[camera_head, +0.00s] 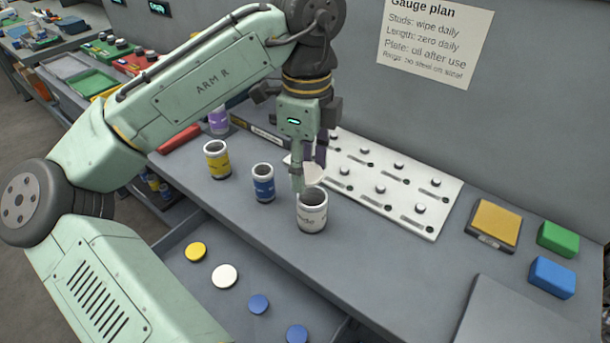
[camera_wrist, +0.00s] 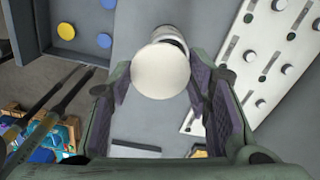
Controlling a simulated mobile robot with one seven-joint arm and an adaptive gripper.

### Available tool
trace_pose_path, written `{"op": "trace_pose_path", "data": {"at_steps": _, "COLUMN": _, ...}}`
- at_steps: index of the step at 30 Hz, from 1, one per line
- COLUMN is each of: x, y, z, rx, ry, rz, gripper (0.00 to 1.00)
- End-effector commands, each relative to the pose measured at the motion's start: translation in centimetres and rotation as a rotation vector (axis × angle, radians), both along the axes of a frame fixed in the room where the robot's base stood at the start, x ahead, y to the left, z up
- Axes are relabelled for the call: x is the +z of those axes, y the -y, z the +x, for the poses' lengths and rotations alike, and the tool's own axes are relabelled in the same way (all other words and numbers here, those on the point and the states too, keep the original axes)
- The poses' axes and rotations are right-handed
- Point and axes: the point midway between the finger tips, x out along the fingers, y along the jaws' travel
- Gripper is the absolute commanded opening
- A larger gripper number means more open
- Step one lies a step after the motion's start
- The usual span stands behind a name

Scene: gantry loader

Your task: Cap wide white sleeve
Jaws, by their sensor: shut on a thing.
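The wide white sleeve (camera_head: 312,213) stands upright on the bench with its open top showing in the head view. My gripper (camera_head: 306,170) is shut on a white cap (camera_head: 313,174), just above and behind the sleeve's rim; a finger hides part of the cap. The cap looks tilted in the head view. In the wrist view the cap (camera_wrist: 160,72) sits between the pads of my gripper (camera_wrist: 162,80) and overlaps the sleeve (camera_wrist: 170,38) beyond it. I cannot tell whether cap and sleeve touch.
A blue sleeve (camera_head: 263,185) and a yellow sleeve (camera_head: 217,162) stand to the left, with a purple one (camera_head: 218,122) behind. A white stud plate (camera_head: 390,185) lies to the right. An open drawer (camera_head: 180,240) in front holds a white cap (camera_head: 224,276), a yellow cap (camera_head: 195,252) and blue caps.

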Motion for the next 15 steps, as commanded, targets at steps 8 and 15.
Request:
{"op": "trace_pose_path", "data": {"at_steps": 8, "x": 0.8, "y": 0.1, "z": -0.1, "rx": 0.044, "ry": 0.001, "rz": 0.000, "gripper": 0.31}}
{"op": "trace_pose_path", "data": {"at_steps": 15, "x": -0.2, "y": 0.1, "z": -0.1, "rx": 0.042, "ry": 0.001, "rz": -0.001, "gripper": 0.31}}
